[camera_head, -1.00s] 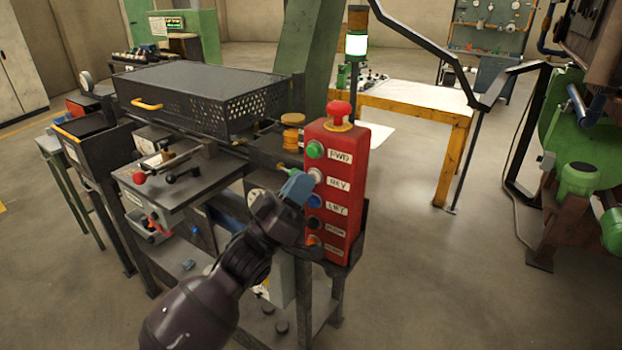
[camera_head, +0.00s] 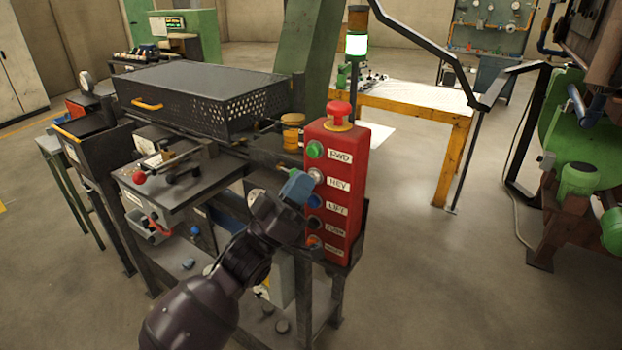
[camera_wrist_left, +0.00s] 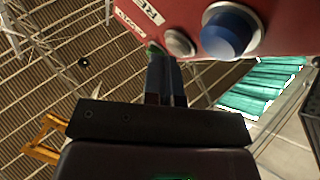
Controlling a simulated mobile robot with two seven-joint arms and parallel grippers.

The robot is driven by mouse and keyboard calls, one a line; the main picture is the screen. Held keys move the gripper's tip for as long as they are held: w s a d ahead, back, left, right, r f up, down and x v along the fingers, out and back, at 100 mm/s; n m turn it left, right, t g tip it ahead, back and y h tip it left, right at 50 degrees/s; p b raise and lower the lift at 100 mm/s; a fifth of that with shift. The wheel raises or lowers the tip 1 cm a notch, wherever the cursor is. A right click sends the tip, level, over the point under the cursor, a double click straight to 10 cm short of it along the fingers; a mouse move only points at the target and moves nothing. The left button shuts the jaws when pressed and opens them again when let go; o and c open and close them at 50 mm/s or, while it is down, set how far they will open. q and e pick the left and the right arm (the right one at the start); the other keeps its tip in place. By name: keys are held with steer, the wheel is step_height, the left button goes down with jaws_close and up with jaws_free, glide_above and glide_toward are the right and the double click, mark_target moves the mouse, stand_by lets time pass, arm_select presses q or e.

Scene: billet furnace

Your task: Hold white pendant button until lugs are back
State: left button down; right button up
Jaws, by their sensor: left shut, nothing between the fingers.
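The red pendant box (camera_head: 334,190) stands upright at the centre of the head view, with a red mushroom button (camera_head: 338,110) on top. Down its front are a green button (camera_head: 315,149), the white button (camera_head: 316,176), a blue button (camera_head: 314,201) and darker ones below. My left gripper (camera_head: 302,184) is shut and empty, its tips close by the white button. In the left wrist view the shut fingers (camera_wrist_left: 165,72) point at the box, just beside the white button (camera_wrist_left: 180,42); the blue button (camera_wrist_left: 230,30) is to the right. I cannot tell whether the tips touch it. No lugs can be made out.
A dark bench (camera_head: 178,180) with levers and a perforated black box (camera_head: 200,98) stands left of the pendant. A signal lamp (camera_head: 356,45) glows white behind it. A yellow-legged table (camera_head: 455,145) stands behind right. Floor at the front right is clear.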

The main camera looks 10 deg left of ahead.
steer(key=shift+s+f, duration=0.1)
steer(key=shift+s, duration=0.05)
steer(key=shift+s+f, duration=0.15)
steer(key=shift+s, duration=0.2)
steer(key=shift+w, duration=0.3)
steer(key=shift+w+r, duration=0.2)
steer(key=shift+r, duration=0.05)
steer(key=shift+s+f, duration=0.1)
steer(key=shift+s, duration=0.1)
steer(key=shift+s+f, duration=0.15)
steer(key=shift+s, duration=0.15)
steer(key=shift+w, duration=0.25)
stand_by(0.4)
